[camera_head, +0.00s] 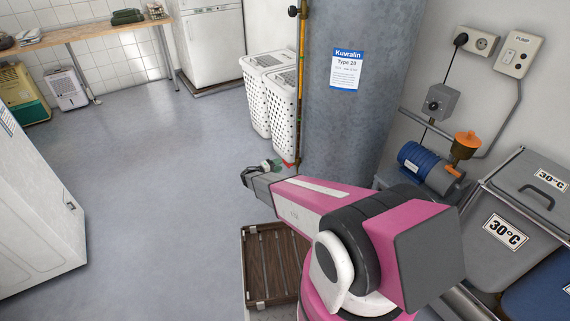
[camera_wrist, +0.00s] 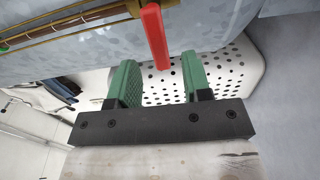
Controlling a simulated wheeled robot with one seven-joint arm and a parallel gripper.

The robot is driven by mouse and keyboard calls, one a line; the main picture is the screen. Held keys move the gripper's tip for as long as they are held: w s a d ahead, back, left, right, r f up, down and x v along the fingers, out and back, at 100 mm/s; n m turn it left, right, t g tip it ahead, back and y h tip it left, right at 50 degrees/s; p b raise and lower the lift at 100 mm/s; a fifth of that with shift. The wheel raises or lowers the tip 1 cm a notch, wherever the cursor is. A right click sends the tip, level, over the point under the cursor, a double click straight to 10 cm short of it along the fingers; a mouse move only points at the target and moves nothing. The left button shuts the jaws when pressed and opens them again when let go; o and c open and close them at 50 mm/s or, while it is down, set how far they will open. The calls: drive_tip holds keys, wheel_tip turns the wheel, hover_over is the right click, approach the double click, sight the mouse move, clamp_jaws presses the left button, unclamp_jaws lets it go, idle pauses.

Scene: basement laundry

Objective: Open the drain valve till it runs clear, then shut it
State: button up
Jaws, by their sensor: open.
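The drain valve's red lever (camera_wrist: 155,36) shows in the wrist view, extending from beside a brass pipe (camera_wrist: 75,25) on the grey tank. Its free end lies between the tips of my gripper's green fingers (camera_wrist: 161,72), with a gap on each side. My gripper is open and holds nothing. In the head view, my gripper (camera_head: 272,164) is near the tank's foot, and a small red bit of the lever (camera_head: 288,165) shows just right of it. The valve body and outlet are hidden, and I cannot see any water.
The grey tank (camera_head: 345,120) stands right of my gripper. White perforated baskets (camera_head: 283,105) stand close behind it. A brown slatted crate (camera_head: 272,262) is on the floor in front. A blue pump (camera_head: 420,160) is at the right. Open floor (camera_head: 150,150) lies to the left.

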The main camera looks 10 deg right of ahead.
drive_tip(key=v, duration=0.4)
drive_tip(key=shift+s+a, duration=0.2)
drive_tip(key=shift+a, duration=0.15)
